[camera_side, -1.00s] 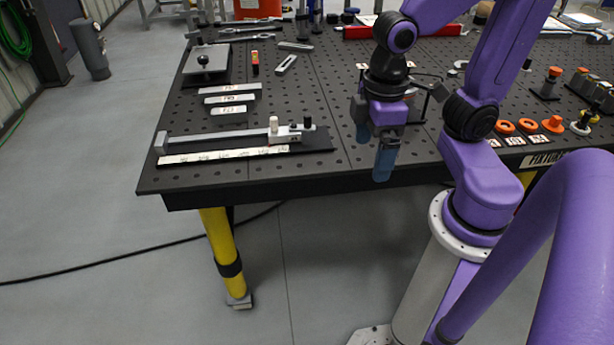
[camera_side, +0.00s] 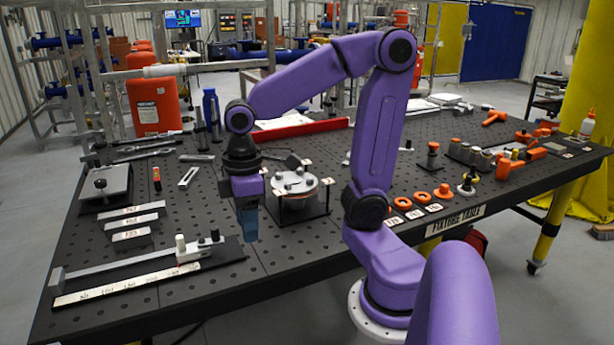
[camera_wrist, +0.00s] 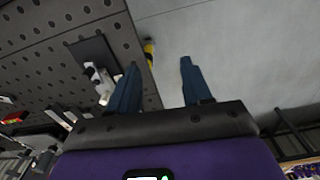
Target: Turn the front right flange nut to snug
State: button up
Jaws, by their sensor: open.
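In the side view, a round metal flange assembly (camera_side: 296,184) stands on a dark base plate near the front middle of the table. Small upright studs or nuts show on its top, too small to tell one by one. The front right nut cannot be made out. My gripper (camera_side: 248,228) hangs just left of the flange, fingers pointing down, apart from it. In the wrist view, my gripper (camera_wrist: 158,66) is open and empty, its two blue fingers spread. The flange cannot be made out in that view.
A long bar gauge (camera_side: 140,268) lies on a dark plate at the front left. Labelled grey blocks (camera_side: 134,224) lie behind it. Orange rings (camera_side: 421,197) and small fittings stand to the right. A red bar (camera_side: 300,131) lies behind the arm.

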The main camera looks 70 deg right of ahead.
jog(key=w+d+r+m, duration=0.3)
jog(key=w+d, duration=0.4)
jog(key=d, duration=0.2)
notch_tip(320, 180, up, 6)
jog(key=m, duration=0.8)
send_over(310, 181)
jog(key=w+d, duration=0.1)
notch_tip(310, 181, down, 17)
jog(key=shift+d+f, duration=0.15)
jog(key=shift+f, duration=0.05)
